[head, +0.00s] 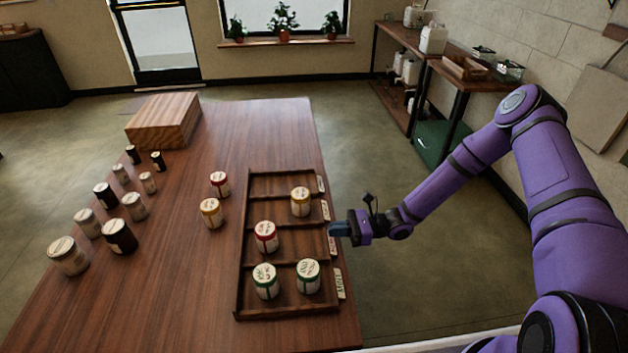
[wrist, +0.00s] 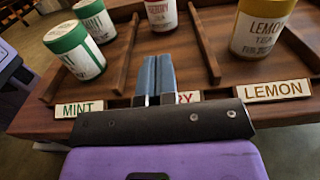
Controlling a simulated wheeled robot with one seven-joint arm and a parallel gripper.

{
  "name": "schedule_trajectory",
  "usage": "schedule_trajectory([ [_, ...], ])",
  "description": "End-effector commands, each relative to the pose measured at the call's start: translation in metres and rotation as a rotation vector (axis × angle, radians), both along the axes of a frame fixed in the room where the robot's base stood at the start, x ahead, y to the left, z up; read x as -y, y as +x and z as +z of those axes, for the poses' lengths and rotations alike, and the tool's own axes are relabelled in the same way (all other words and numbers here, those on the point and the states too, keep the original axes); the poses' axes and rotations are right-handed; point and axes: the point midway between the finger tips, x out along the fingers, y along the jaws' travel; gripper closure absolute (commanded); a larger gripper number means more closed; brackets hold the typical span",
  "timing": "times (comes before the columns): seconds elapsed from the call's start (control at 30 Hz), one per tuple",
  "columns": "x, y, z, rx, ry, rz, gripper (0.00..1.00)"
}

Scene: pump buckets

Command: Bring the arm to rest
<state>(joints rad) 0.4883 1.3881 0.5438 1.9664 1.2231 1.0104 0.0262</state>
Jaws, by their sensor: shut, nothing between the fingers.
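My gripper (head: 340,229) is shut and empty at the right edge of the wooden tray (head: 241,275). Its blue fingertips (wrist: 155,72) lie together in the wrist view, in front of a partly hidden label ending in "RY". My purple arm reaches in from the right. In the tray stand two green-banded mint jars (head: 265,281) (head: 308,276), a red-banded jar (head: 265,237) and a yellow-banded lemon jar (head: 300,201), each kind in its own compartment. The far compartment looks empty. I cannot tell whether the fingers touch the tray.
A red-banded jar (head: 219,183) and a yellow-banded jar (head: 211,213) stand left of the tray on the table (head: 180,300). Several dark and pale jars stand further left, near a wooden box (head: 163,120). Open floor (head: 400,290) lies right of the table, with shelves (head: 455,110) behind.

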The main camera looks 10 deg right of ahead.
Motion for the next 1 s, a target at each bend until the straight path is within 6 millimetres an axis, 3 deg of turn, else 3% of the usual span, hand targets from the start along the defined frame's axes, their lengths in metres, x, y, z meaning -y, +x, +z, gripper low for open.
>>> schedule_trajectory([
  [0.27, 0.005, 0.001, 0.015, 0.050, -0.038, 0.043, 1.00],
  [1.0, 0.059, -0.026, 0.173, 0.554, -0.464, 0.482, 1.00],
])
